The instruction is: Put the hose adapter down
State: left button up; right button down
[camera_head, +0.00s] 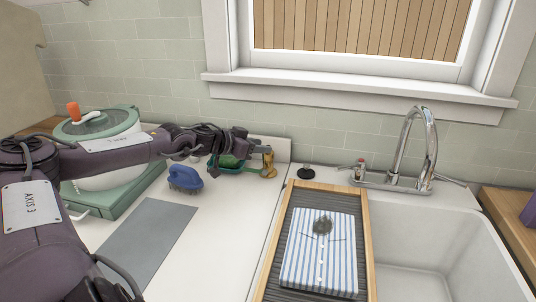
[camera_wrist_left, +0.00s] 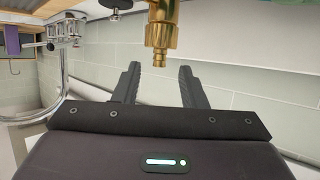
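The brass hose adapter (camera_head: 268,164) stands upright at the back of the white counter, beside a green tray. It also shows in the wrist view (camera_wrist_left: 160,32), which is upside down, with its narrow end toward my gripper. My left gripper (camera_head: 250,143) is just above and left of the adapter in the head view. In the wrist view its two dark fingers (camera_wrist_left: 158,68) are spread with a clear gap. My right gripper is in neither view.
The green tray (camera_head: 214,167) holds a green item (camera_head: 231,160). A blue brush (camera_head: 186,179) lies in front of it. A black stopper (camera_head: 306,172) stands right of the adapter. A striped folded towel (camera_head: 322,250) lies on the ribbed drainboard beside the sink (camera_head: 410,284) and faucet (camera_head: 430,150).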

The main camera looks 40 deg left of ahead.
pick_arm(q)
jog(key=shift+x, duration=1.05)
jog(key=shift+w+p, duration=0.25)
jog(key=shift+p, duration=0.15)
jog(key=shift+w+d+f, duration=0.25)
jog(key=shift+w+f, duration=0.2)
jog(key=shift+w, duration=0.2)
grip_shut()
